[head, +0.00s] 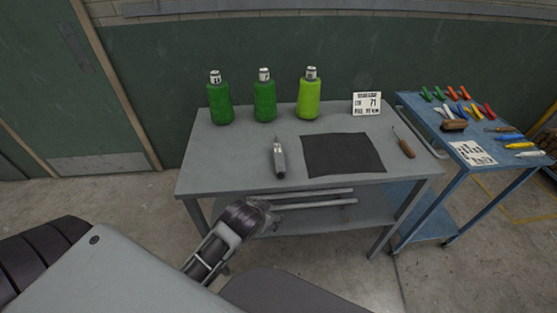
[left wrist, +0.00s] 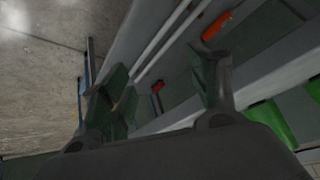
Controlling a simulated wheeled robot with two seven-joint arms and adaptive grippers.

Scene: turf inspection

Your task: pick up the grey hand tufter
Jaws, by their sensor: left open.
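The grey hand tufter (head: 279,160) lies on the grey table (head: 232,178), left of a dark mat, with its narrow end pointing toward the back. My left gripper (head: 270,214) is in front of the table's front edge, below and a little left of the tufter, and does not touch it. In the left wrist view its two fingers (left wrist: 165,92) stand wide apart with nothing held between them. I cannot make out the tufter in that view. My right gripper is not in view.
Three green bottles (head: 265,98) stand at the table's back, beside a label card (head: 367,103). A dark mat (head: 343,155) and a brown-handled tool (head: 405,146) lie to the right. A blue cart (head: 480,178) with several coloured tools stands right of the table.

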